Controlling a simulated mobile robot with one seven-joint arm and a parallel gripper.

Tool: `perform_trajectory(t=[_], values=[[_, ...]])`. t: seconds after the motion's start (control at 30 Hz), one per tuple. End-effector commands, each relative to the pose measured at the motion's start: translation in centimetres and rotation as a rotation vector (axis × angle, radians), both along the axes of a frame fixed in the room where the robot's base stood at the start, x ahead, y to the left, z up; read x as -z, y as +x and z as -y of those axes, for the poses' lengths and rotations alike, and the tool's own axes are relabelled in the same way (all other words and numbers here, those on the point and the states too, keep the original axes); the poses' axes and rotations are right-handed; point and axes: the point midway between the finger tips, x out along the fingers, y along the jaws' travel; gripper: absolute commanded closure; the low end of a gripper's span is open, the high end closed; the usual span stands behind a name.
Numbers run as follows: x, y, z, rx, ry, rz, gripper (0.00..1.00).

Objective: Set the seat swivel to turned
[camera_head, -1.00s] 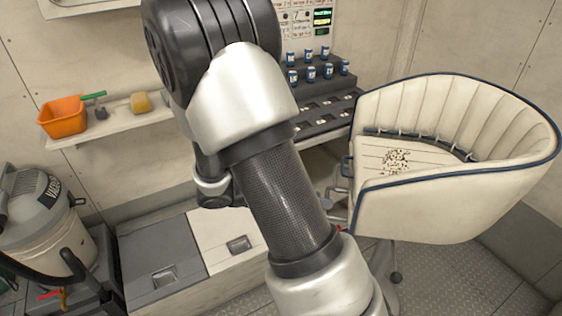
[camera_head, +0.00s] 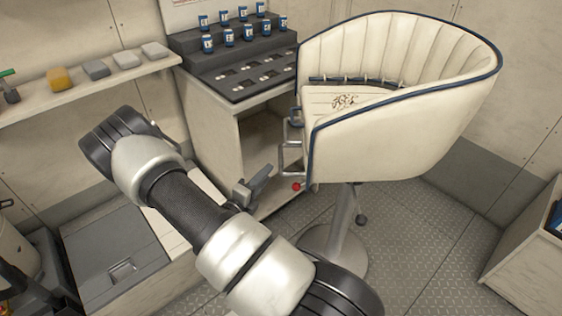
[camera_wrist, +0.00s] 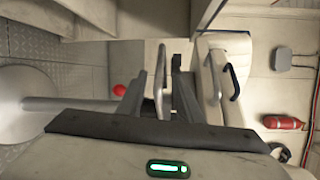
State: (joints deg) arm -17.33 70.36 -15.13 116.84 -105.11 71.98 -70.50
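The cream seat (camera_head: 400,115) with blue piping stands on a round grey pedestal (camera_head: 342,235), its open front toward the left. A metal loop (camera_head: 290,158) hangs at its front left edge, with a red knob (camera_head: 296,186) just below. In the wrist view, a silver bar (camera_wrist: 160,75) shows between the fingers and the red knob (camera_wrist: 119,90) is left of them. My gripper (camera_head: 262,182) is left of the loop, fingers apart, with nothing clearly held. It also shows in the wrist view (camera_wrist: 160,92); contact with the bar cannot be told.
A counter with a stepped dark rack (camera_head: 235,65) of several blue-and-white cans stands behind the gripper. A shelf (camera_head: 95,85) runs along the left wall. Low lockers (camera_head: 110,265) are at lower left. Patterned floor (camera_head: 420,235) is clear right of the pedestal.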

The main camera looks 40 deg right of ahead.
Motion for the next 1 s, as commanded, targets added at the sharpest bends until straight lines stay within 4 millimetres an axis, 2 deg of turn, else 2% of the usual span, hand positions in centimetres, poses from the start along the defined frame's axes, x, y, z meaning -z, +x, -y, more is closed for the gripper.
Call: perform_trajectory(t=[0.03,0.2,0.5,0.67,0.93,1.0], values=[[0.3,0.4,1.2,0.004,-0.001,0.002,0.68],[0.7,1.9,4.6,0.006,0.000,0.004,0.68],[1.1,4.0,8.9,0.003,0.002,0.004,0.68],[1.0,4.4,9.7,0.001,0.001,0.002,0.68],[1.0,4.4,9.8,0.001,0.001,0.002,0.68],[1.0,4.4,9.8,0.001,0.001,0.002,0.78]])
